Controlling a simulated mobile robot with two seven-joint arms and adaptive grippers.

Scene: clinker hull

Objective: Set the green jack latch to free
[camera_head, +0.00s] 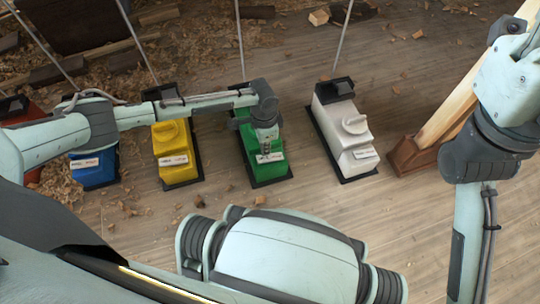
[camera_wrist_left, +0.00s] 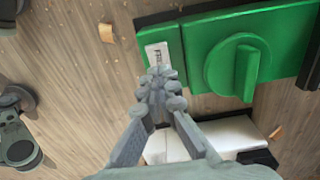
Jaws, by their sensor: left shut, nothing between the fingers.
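The green jack (camera_head: 267,173) stands on the floor between the yellow and white jacks. My left arm reaches across to it, and my left gripper (camera_head: 267,143) is over its lower front part, near the white label (camera_head: 275,157). The gripper hides the jack's latch in the head view. In the left wrist view the green latch knob (camera_wrist_left: 246,73) is a round disc with a raised bar, which stands across the jack's long side. My left gripper (camera_wrist_left: 160,86) is shut and empty there, beside the label plate (camera_wrist_left: 164,57) and apart from the knob. My right gripper is out of view.
The yellow jack (camera_head: 175,158) and blue jack (camera_head: 93,174) stand left, with a red one (camera_head: 22,115) at the edge. The white jack (camera_head: 346,133) stands right. A wooden prop (camera_head: 455,110) leans beyond it. Thin rods rise behind the jacks. Wood scraps litter the floor.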

